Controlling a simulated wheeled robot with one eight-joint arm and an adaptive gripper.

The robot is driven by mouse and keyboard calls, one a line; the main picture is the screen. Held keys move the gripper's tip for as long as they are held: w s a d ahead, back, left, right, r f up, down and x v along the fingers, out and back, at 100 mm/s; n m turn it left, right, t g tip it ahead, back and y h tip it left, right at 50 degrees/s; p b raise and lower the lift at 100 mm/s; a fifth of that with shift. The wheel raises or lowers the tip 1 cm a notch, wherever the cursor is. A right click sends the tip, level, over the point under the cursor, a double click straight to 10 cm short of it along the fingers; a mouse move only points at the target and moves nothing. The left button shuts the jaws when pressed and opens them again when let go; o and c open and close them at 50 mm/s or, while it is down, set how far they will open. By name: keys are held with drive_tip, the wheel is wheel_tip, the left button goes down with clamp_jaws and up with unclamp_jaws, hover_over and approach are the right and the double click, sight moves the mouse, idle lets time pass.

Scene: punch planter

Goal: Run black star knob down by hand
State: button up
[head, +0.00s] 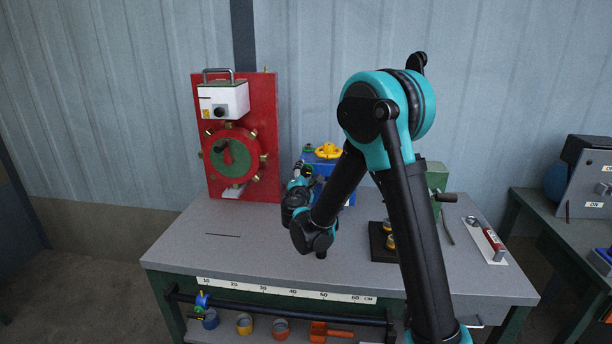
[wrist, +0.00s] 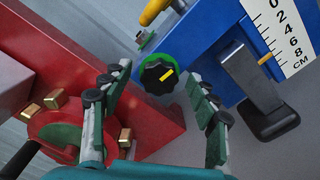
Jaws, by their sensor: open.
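The black star knob (wrist: 155,77), with a yellow mark on its face and a green ring behind it, shows in the middle of the wrist view. It sits by the blue body (wrist: 207,42) of the fixture. My gripper (wrist: 157,74) is open, with one finger to the left of the knob and one to the right. Neither finger visibly presses on it, and the gap in depth is hard to judge. In the head view my gripper (head: 299,172) is in front of the blue fixture (head: 324,167), and I cannot make out the knob there.
A red panel (head: 262,112) with a round wheel stands left of my gripper; its red side (wrist: 150,105) is close to the left finger. A dark grey lever (wrist: 252,90) and a white scale (wrist: 284,35) are at the right.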

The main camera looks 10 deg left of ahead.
drive_tip(key=s, duration=1.2)
drive_tip(key=shift+a, duration=0.2)
drive_tip(key=shift+s, duration=0.1)
drive_tip(key=s, duration=1.2)
drive_tip(key=shift+a, duration=0.2)
drive_tip(key=shift+w, duration=0.1)
drive_tip(key=w+d+f+m+g+h, duration=0.15)
drive_tip(key=d+f+m+g, duration=0.3)
drive_tip(key=d, duration=0.65)
drive_tip(key=d+f+m+g+h, duration=0.35)
drive_tip(key=d+m, duration=0.25)
drive_tip(key=d, duration=0.4)
drive_tip(key=s+d+f+m+g+y, duration=0.2)
drive_tip(key=s+d+f+m+g, duration=0.1)
drive_tip(key=s+m, duration=0.3)
drive_tip(key=s+d+f+m+g+y, duration=0.2)
drive_tip(key=s+d+f+m+y, duration=0.1)
drive_tip(key=s+m, duration=0.4)
drive_tip(key=shift+s+d+f+g+y, duration=0.35)
drive_tip(key=shift+s+d+f, duration=0.5)
drive_tip(key=shift+d, duration=0.5)
